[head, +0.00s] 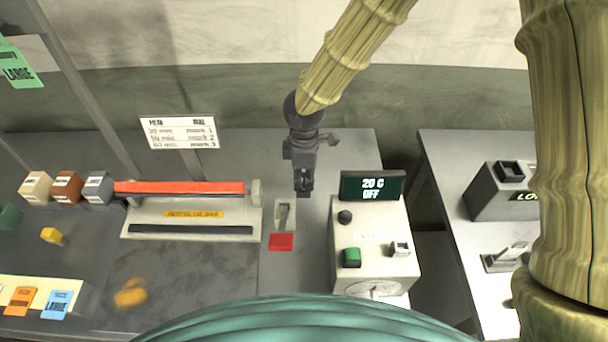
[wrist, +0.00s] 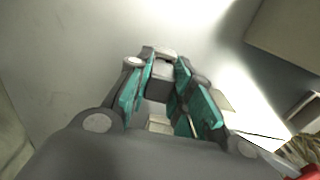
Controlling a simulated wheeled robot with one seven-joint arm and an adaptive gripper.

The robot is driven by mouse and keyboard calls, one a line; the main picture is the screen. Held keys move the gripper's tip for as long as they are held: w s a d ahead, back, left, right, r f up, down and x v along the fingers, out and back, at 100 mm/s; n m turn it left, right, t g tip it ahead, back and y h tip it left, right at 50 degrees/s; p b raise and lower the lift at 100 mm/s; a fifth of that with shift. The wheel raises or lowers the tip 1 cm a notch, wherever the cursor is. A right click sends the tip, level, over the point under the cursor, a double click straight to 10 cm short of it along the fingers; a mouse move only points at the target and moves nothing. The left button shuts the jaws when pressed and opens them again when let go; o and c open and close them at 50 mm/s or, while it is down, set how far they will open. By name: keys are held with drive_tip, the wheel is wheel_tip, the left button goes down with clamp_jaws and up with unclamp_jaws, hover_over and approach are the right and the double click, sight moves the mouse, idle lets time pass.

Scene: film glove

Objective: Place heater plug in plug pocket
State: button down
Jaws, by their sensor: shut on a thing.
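My gripper (head: 304,188) points down over the dark bench, just left of the heater control box (head: 375,225). In the wrist view its teal fingers (wrist: 170,95) close around a small grey block (wrist: 160,90), which may be the heater plug; its shape is mostly hidden. In the head view the held thing is too small and dark to tell. I cannot tell which thing is the plug pocket.
A lever plate (head: 284,213) with a red pad (head: 281,242) sits close below the gripper. A long fixture with a red bar (head: 180,188) lies left. A sign (head: 180,132) stands behind. A grey box (head: 503,190) stands on the right table, across a gap.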

sight(304, 176)
drive_tip(key=shift+f, duration=0.2)
drive_tip(key=c, duration=1.3)
unclamp_jaws()
drive_tip(key=shift+o, duration=0.2)
drive_tip(key=shift+s, duration=0.1)
drive_tip(key=shift+r, duration=0.1)
wheel_tip(304, 176, up, 12)
drive_tip(key=b, duration=0.2)
drive_tip(key=shift+b, duration=0.3)
